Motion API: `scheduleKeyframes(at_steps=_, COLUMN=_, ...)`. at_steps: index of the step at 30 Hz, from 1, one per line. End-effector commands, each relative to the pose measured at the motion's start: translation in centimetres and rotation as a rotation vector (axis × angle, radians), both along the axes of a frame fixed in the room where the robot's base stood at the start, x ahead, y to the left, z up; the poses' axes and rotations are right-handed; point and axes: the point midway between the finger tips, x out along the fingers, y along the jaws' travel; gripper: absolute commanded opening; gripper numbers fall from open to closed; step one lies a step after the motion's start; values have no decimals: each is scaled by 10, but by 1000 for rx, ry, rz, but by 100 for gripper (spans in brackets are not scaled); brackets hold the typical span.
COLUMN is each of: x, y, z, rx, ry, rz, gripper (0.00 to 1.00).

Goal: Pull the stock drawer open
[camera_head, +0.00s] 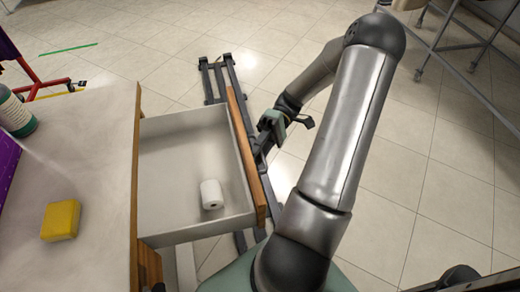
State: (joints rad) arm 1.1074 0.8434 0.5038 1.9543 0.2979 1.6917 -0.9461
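The stock drawer (165,165) is pulled well out from the counter, and its pale inside shows. Its wooden front (243,150) faces right. A white roll (211,194) stands in it near the front. My gripper (264,140) is at the outer face of the drawer front, close against it near the middle. The drawer handle is hidden behind the front and my gripper. The fingertips are too small and covered to tell whether they are shut on it.
The counter top (90,130) holds a yellow block (60,220), a bottle (15,115) and a purple box (6,160). A red frame (40,80) stands at upper left, and a metal rack (470,60) at upper right. Tiled floor (440,170) on the right is clear.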

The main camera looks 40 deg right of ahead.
Motion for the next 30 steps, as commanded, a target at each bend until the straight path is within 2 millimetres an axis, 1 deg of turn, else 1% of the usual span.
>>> scheduleKeyframes(at_steps=5, x=0, y=0, z=0, rx=0, ry=1, rz=1, gripper=32)
scheduleKeyframes(at_steps=9, x=3, y=-8, z=2, rx=1, ry=1, rz=1, gripper=32)
scheduleKeyframes(at_steps=11, x=7, y=-16, z=3, rx=-1, ry=1, rz=0, gripper=32)
scheduleKeyframes(at_steps=14, x=16, y=-34, z=6, rx=-1, ry=0, rz=-1, gripper=32)
scheduleKeyframes(at_steps=21, x=37, y=-79, z=13, rx=-2, ry=-1, rz=-1, gripper=32)
scheduleKeyframes(at_steps=24, x=44, y=-93, z=15, rx=0, ry=-1, rz=0, gripper=32)
scheduleKeyframes(at_steps=27, x=48, y=-102, z=16, rx=-1, ry=0, rz=0, gripper=32)
scheduleKeyframes(at_steps=30, x=49, y=-107, z=17, rx=-1, ry=1, rz=1, gripper=32)
